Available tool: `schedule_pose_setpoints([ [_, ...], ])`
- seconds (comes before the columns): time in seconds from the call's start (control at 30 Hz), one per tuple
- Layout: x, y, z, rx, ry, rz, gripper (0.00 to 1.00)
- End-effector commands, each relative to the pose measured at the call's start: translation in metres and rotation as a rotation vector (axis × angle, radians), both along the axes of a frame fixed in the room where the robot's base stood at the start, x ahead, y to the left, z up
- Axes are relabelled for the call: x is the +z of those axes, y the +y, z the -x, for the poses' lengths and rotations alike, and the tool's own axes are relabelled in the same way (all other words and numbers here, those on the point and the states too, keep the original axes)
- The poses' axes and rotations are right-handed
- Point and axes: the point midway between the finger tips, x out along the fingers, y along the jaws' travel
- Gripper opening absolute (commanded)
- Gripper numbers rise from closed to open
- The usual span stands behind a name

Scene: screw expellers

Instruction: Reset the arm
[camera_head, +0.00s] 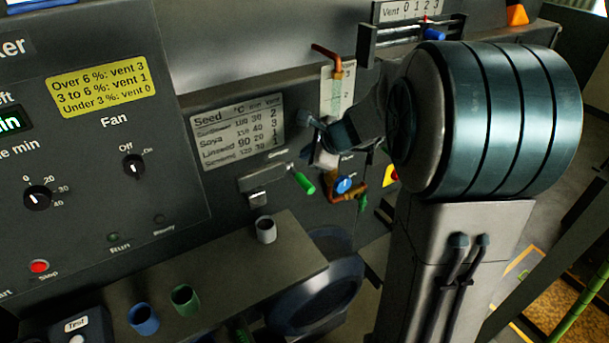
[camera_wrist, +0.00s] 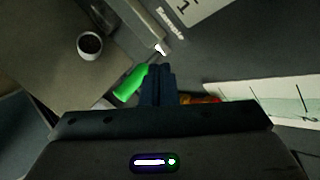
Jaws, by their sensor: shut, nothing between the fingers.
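My gripper (camera_head: 318,135) is in front of the machine panel, near the lower right of the seed table plate (camera_head: 238,130). In the wrist view my gripper (camera_wrist: 158,72) shows its two dark fingers together, with nothing between them. Below it in the head view is a green-handled lever (camera_head: 304,183). In the wrist view the green handle (camera_wrist: 130,84) lies just left of the fingertips. I cannot tell whether the fingers touch it. My arm covers part of the panel at the right.
A grey cup (camera_head: 266,229), a green cup (camera_head: 185,299) and a blue cup (camera_head: 143,318) stand on the ledge (camera_head: 225,266). A red-handled pipe (camera_head: 327,52) and gauge (camera_head: 338,92) are close to my gripper. A vent slider (camera_head: 434,34) is at the top right.

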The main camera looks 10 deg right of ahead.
Motion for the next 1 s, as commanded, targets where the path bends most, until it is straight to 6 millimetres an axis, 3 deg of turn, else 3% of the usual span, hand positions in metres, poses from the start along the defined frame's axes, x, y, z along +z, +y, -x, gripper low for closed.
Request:
schedule_pose_setpoints([
  [0.67, 0.000, 0.002, 0.003, 0.015, -0.002, 0.009, 0.00],
  [0.77, 0.006, 0.010, 0.017, 0.103, -0.018, 0.064, 0.00],
  [0.83, 0.011, 0.021, 0.038, 0.223, -0.036, 0.144, 0.00],
  [1.0, 0.018, 0.043, 0.114, 0.643, -0.089, 0.429, 0.00],
])
